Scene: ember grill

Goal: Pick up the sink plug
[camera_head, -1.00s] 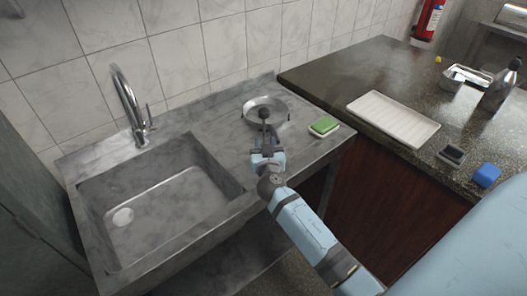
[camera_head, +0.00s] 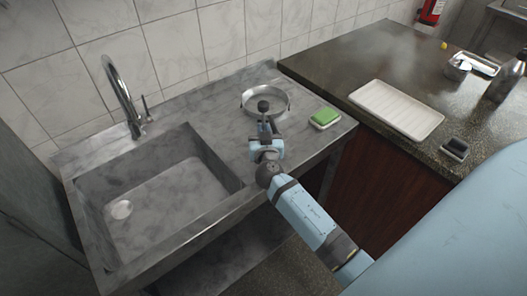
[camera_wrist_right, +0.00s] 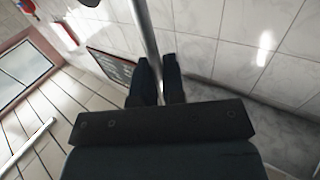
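A pale round disc (camera_head: 121,210) lies on the floor of the sink basin (camera_head: 186,146), near its left front corner. I cannot tell whether it is the sink plug or the drain. My right gripper (camera_head: 265,126) is over the counter to the right of the basin, in front of a round metal pan, well away from the disc. In the right wrist view its dark fingers (camera_wrist_right: 161,78) stand close together with a narrow gap. A metal rod (camera_wrist_right: 146,32) shows in line with that gap; whether the fingers grip it is unclear. My left gripper is not in view.
The round pan (camera_head: 281,98) and a green sponge (camera_head: 325,116) are on the sink counter. A curved faucet (camera_head: 122,88) rises behind the basin. A white tray (camera_head: 397,109) and a dark small box (camera_head: 455,147) are on the dark worktop. The basin is otherwise clear.

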